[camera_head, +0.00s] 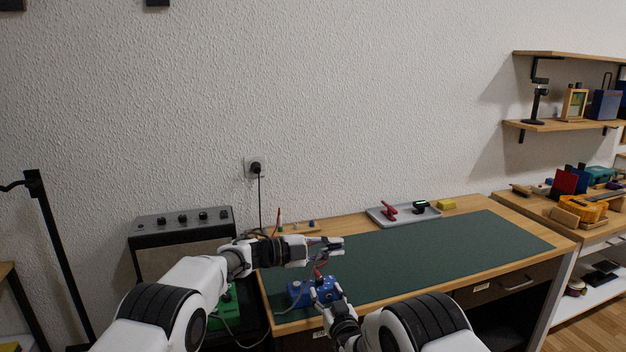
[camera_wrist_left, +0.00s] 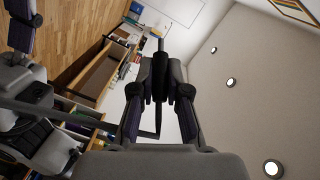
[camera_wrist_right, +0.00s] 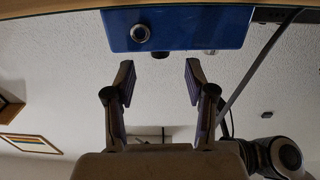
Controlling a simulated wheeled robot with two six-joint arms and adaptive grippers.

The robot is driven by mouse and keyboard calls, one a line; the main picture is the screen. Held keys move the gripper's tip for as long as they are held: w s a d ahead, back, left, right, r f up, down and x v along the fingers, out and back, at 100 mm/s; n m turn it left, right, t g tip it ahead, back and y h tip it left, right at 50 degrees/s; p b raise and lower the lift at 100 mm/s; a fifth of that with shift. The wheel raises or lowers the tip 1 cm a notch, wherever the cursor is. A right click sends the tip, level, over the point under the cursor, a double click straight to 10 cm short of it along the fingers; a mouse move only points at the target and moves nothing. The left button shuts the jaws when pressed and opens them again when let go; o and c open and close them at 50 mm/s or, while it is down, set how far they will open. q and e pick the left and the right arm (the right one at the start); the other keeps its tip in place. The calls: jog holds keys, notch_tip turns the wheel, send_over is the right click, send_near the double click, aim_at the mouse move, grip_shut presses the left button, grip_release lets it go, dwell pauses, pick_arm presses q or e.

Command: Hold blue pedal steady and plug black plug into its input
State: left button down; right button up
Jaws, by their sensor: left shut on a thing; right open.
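The blue pedal (camera_head: 300,291) sits on the front left of the green desk mat. In the right wrist view, the blue pedal (camera_wrist_right: 200,30) shows its side with a round metal-ringed socket (camera_wrist_right: 140,33). My right gripper (camera_wrist_right: 159,72) is open, its fingertips just short of the pedal. In the head view my right gripper (camera_head: 327,297) is in front of the pedal and partly covers it. My left gripper (camera_head: 336,246) is raised above and behind the pedal. It is shut on the black plug (camera_wrist_left: 160,78), whose thin tip points away from the gripper. In the head view the plug is hard to make out.
The green mat (camera_head: 440,262) is clear to the right. A grey tray (camera_head: 405,213) with a red item and a black item stands at the back, beside a yellow block (camera_head: 446,204). An amplifier (camera_head: 182,230) stands left of the desk, with a green pedal (camera_head: 222,312) before it.

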pick_arm(q)
jog(key=shift+r+p, duration=0.6)
jog(key=shift+r, duration=0.3)
pick_arm(e)
jog(key=shift+v, duration=0.95)
pick_arm(q)
jog(key=shift+f, duration=0.1)
pick_arm(e)
jog(key=shift+s, duration=0.1)
jog(key=v, duration=1.1)
jog(key=shift+s+d, duration=0.15)
jog(key=shift+s, duration=0.2)
